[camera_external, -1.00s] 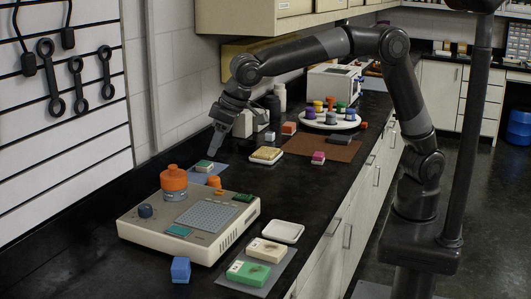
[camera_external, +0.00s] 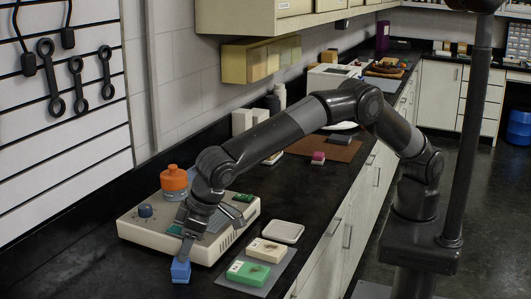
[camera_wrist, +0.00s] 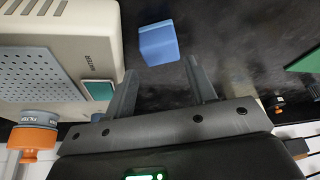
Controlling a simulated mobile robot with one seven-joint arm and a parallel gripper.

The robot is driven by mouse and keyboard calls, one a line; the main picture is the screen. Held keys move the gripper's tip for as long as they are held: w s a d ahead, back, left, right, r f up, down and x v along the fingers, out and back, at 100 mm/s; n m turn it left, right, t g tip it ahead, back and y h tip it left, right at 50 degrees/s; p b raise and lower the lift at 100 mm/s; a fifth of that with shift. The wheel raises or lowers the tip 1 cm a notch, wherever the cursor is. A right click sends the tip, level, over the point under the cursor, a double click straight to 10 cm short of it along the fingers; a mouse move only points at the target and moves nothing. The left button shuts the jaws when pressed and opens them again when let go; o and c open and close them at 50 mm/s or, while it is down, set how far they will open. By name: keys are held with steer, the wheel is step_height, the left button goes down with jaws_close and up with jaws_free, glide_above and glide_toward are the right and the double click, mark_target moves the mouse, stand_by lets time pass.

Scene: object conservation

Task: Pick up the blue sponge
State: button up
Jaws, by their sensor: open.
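The blue sponge (camera_external: 180,272) is a small block on the black counter, at the near front corner of the white instrument. My gripper (camera_external: 186,250) points down close above it in the external view and covers part of its top. In the wrist view the sponge (camera_wrist: 158,45) lies just beyond the two fingertips and roughly between them. The fingers of my gripper (camera_wrist: 160,78) stand apart with nothing between them. I cannot tell whether a fingertip touches the sponge.
The white instrument (camera_external: 150,233) stands right beside the sponge, with an orange-capped jar (camera_external: 174,179) on it. To the right, a grey mat (camera_external: 281,270) carries a green-and-white box (camera_external: 248,273) and a cream box; a white dish (camera_external: 283,232) is behind. Bare counter lies at the left front.

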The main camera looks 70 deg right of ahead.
mark_target(180, 264)
steer(key=x, duration=0.6)
steer(key=shift+f, duration=0.3)
steer(key=shift+s, duration=0.1)
steer(key=c, duration=0.6)
